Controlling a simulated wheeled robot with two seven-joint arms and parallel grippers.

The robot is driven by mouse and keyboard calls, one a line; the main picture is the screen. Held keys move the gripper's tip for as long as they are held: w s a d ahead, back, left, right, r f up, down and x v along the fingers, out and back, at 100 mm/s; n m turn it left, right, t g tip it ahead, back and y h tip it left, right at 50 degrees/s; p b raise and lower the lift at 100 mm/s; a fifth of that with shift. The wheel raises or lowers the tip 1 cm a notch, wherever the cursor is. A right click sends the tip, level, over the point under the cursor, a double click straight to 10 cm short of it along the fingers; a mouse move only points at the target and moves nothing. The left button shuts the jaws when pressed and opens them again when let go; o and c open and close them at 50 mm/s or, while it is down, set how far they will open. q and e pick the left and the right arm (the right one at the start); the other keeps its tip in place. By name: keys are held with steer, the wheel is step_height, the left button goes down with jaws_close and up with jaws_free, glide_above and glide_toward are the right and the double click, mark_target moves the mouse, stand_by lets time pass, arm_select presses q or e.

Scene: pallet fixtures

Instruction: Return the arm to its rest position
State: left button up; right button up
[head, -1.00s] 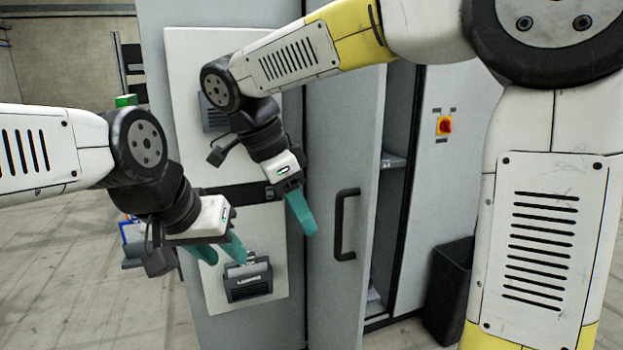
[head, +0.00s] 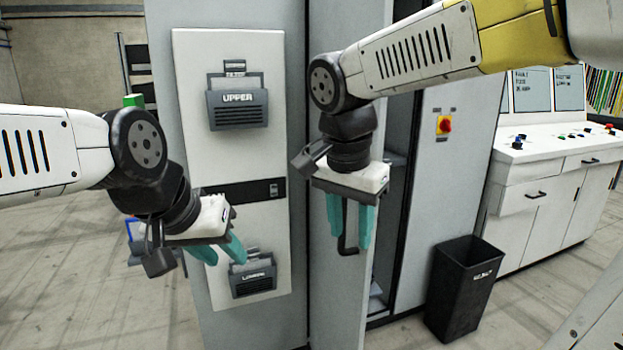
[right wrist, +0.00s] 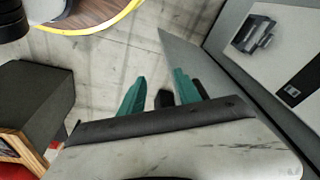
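My right gripper (head: 352,230) hangs fingers-down in front of the grey cabinet door (head: 335,310). Its two teal fingers are apart with nothing between them, and they also show apart in the right wrist view (right wrist: 158,85). Behind them is the black door handle (head: 347,249), mostly hidden; I cannot tell from the head view whether the fingers touch it. My left gripper (head: 220,257) is at the left, before the lower part of the white panel (head: 190,110). Its teal fingers are apart and hold nothing visible.
The panel carries an "UPPER" holder (head: 237,108) and a "LOWER" holder (head: 253,281). The cabinet stands open beside the door. A black bin (head: 460,290) and a white control console (head: 560,170) stand at the right. The floor at the left is mostly clear.

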steer(key=s+d+f+n+t+y, duration=0.2)
steer(key=s+d+n+t+y, duration=0.1)
steer(key=d+n, duration=0.4)
steer(key=shift+s+d+n+t, duration=0.4)
steer(key=shift+s+n+t, duration=0.1)
steer(key=shift+s, duration=0.25)
steer(key=shift+f, duration=0.1)
